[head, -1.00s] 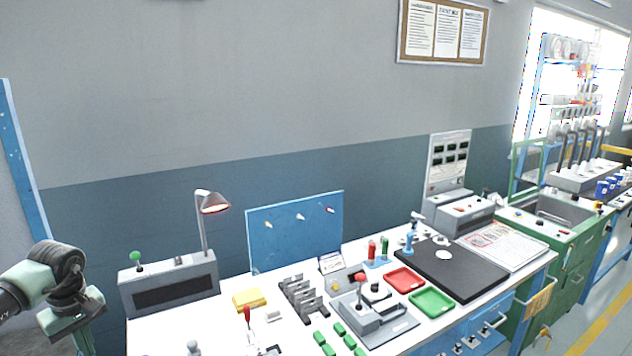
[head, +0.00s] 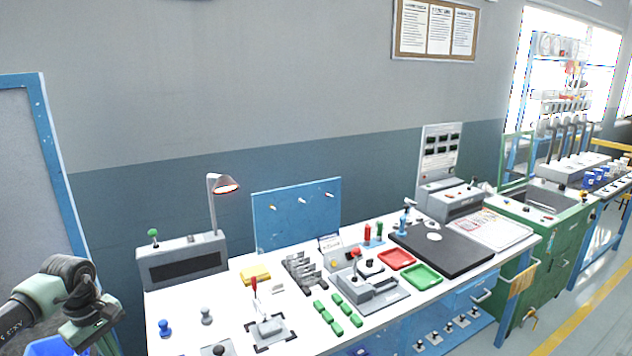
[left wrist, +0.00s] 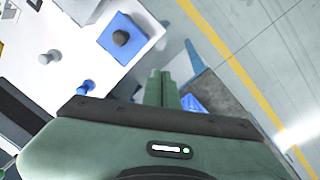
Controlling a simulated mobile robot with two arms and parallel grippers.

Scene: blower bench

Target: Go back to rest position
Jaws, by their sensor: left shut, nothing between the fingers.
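My left gripper (left wrist: 162,88) shows in the left wrist view as two green fingers pressed together. They hold nothing and hang beyond the edge of the white bench, apart from the things on it. In the head view part of my left arm is at the lower left, left of the bench; the fingertips are not clear there. My right gripper is not in view.
The white workbench (head: 225,328) carries a lamp (head: 224,186), a red tray (head: 397,260), a green tray (head: 427,275) and a black mat (head: 445,250). In the left wrist view a blue block with a dark knob (left wrist: 122,38) sits near the bench edge. Open floor (left wrist: 270,50) lies beyond.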

